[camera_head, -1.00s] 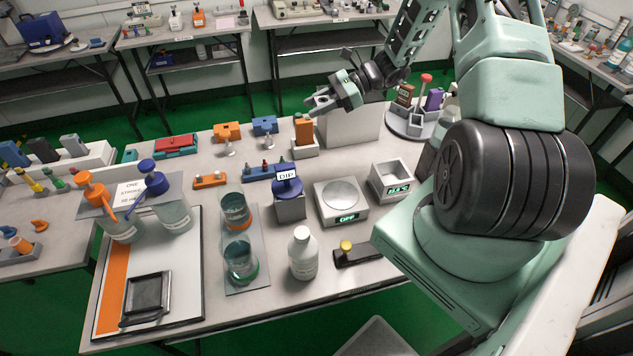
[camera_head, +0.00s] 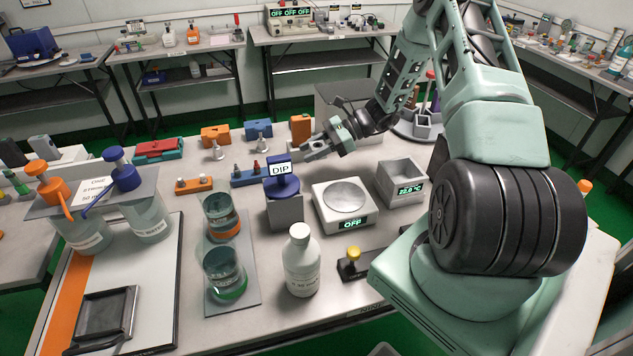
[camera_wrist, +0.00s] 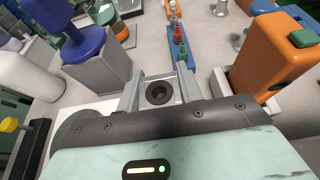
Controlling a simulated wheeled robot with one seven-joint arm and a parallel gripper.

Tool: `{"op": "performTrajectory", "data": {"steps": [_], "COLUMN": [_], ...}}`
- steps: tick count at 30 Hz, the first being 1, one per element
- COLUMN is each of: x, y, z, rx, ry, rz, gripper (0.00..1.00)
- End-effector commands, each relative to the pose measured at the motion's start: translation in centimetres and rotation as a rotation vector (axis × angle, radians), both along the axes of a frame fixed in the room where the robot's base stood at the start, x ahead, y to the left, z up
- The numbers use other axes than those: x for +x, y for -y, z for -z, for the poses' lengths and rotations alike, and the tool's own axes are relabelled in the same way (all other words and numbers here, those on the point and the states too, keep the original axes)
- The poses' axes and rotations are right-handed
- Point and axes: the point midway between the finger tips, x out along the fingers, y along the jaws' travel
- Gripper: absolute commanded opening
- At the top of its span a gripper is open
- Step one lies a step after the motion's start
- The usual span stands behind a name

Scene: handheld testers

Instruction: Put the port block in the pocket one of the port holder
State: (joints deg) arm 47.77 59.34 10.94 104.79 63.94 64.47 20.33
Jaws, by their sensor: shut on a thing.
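My gripper (camera_head: 310,151) is low over the middle of the bench, between the blue-topped DIP stand and the orange handheld tester. In the wrist view my gripper (camera_wrist: 159,88) is shut on a small grey block with a round black port, apparently the port block (camera_wrist: 157,93). Its lower part is hidden by the gripper body. A blue rack (camera_head: 249,176) with small red-topped fittings lies left of my gripper; it also shows beyond the fingers in the wrist view (camera_wrist: 180,52). I cannot tell which item is the port holder.
The DIP stand (camera_head: 284,208) is close at front left. A scale (camera_head: 343,205) and a grey box with a display (camera_head: 402,182) stand at right. The orange tester (camera_head: 300,128) stands behind my gripper. Beakers (camera_head: 224,272) and a white bottle (camera_head: 301,262) are in front.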

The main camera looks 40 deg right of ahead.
Motion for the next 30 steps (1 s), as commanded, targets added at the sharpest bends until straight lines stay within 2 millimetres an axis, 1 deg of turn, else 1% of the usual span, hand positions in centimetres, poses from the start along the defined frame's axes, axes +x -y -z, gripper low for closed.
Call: {"op": "performTrajectory", "data": {"steps": [1,3,8,16,18,25,29,30], "x": [0.0,0.0,0.0,0.0,0.0,0.0,0.0,0.0], "y": [-0.1,-0.1,0.0,-0.1,0.0,0.0,0.0,0.0], "z": [0.9,2.0,3.5,7.1,7.5,7.5,7.9,7.9], "rx": [0.003,0.003,0.001,0.002,0.001,0.0,0.001,0.0], "ry": [-0.002,-0.001,-0.001,0.0,0.0,0.001,0.0,0.001], "rz": [0.0,0.0,-0.001,-0.001,-0.001,0.0,0.0,0.0], "gripper": [0.11,0.11,0.11,0.11,0.11,0.11,0.11,0.42]}}
